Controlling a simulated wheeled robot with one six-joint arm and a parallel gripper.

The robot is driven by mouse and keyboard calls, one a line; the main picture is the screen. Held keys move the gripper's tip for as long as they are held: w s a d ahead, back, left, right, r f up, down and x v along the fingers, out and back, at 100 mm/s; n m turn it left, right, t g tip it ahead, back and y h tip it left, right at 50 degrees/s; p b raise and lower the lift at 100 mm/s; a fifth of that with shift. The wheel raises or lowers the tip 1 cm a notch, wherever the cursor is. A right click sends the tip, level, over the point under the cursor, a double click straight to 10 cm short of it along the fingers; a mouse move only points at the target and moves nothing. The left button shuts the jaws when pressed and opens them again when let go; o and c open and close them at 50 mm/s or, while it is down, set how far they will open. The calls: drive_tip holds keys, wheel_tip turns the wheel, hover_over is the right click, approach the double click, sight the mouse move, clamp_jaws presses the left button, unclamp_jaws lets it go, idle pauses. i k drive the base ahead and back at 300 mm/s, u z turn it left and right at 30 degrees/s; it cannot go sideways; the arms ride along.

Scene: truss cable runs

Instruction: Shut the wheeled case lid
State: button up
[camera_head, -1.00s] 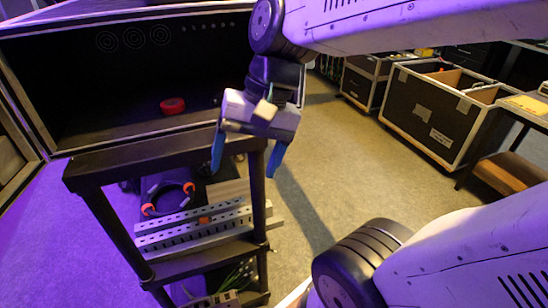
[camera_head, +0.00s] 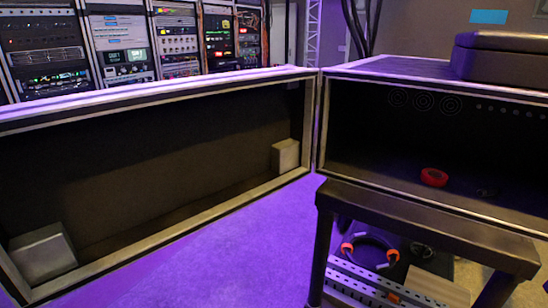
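A large black case (camera_head: 345,140) with a pale metal edge stands at the right, its front open. A broad panel like a lid (camera_head: 160,215) stands swung wide open to its left, meeting the case along an upright edge. The lid's dark inner side faces me, with a pale block (camera_head: 286,156) and another block (camera_head: 43,252) in its lower corners. No wheels show on the case. A red roll (camera_head: 434,177) and a small dark item lie inside the case. My gripper is not in view now.
A black shelf cart (camera_head: 430,215) stands close in front of the case, with a cable coil (camera_head: 370,250) and perforated rails on it. A dark box (camera_head: 505,58) sits on the case top. Equipment racks (camera_head: 130,45) line the back. Purple-lit floor (camera_head: 245,240) is clear before the lid.

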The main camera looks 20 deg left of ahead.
sight(94, 184)
drive_tip(key=k, duration=0.5)
drive_tip(key=u, duration=2.2)
drive_tip(key=i, duration=4.05)
drive_tip(key=z, duration=4.3)
